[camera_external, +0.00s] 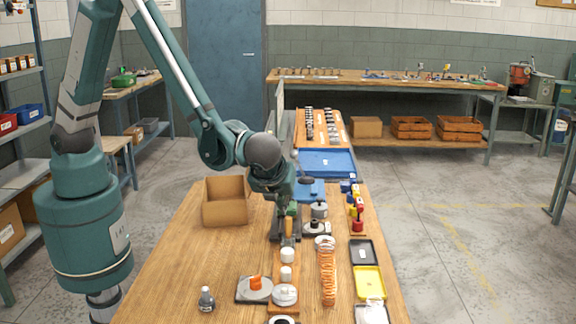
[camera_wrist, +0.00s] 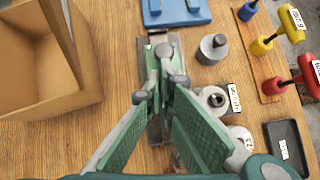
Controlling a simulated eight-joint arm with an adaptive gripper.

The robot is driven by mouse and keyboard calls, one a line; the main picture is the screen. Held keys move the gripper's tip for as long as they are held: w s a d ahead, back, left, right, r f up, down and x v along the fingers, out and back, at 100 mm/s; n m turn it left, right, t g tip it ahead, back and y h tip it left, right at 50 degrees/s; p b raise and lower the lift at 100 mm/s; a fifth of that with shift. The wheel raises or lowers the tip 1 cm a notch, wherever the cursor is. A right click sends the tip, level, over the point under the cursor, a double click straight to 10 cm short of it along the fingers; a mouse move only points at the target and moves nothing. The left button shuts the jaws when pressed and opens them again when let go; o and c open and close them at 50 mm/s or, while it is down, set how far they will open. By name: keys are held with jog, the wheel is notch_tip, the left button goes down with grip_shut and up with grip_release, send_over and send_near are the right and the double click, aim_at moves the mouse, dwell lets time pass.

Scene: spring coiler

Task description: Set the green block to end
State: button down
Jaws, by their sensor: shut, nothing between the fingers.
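My gripper (camera_wrist: 162,82) is shut and empty. It points down over a narrow grey metal rail (camera_wrist: 154,131) on the wooden bench. A small green part, apparently the green block (camera_wrist: 157,39), shows at the far end of the rail, just beyond the fingertips. A grey rounded knob-like piece (camera_wrist: 163,50) is close to it. The fingers hide much of the rail's middle, so I cannot tell whether they touch the block. In the external view my gripper (camera_external: 290,207) is low over the rail, and the block cannot be told apart from the green fingers.
An open cardboard box (camera_external: 226,212) stands left of the rail. A blue plate (camera_wrist: 176,11) lies beyond it. A grey cylinder (camera_wrist: 212,49), red and yellow handled tools (camera_wrist: 290,85) and a black tray (camera_wrist: 287,145) are to the right. An orange spring (camera_external: 328,277) lies nearer the front.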

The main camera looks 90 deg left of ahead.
jog(key=shift+a+b, duration=0.45)
jog(key=shift+a, duration=1.45)
jog(key=shift+d, duration=0.1)
jog(key=shift+s+d+r, duration=0.1)
jog(key=shift+s+d, duration=0.05)
jog(key=shift+d, duration=0.65)
jog(key=d, duration=0.1)
jog(key=d+r, duration=0.1)
jog(key=d, duration=0.1)
jog(key=shift+s+r, duration=0.15)
jog(key=shift+s, duration=0.1)
jog(key=v, duration=0.8)
jog(key=shift+d+r+p, duration=0.2)
jog(key=shift+r+p, duration=0.1)
jog(key=shift+r, duration=0.05)
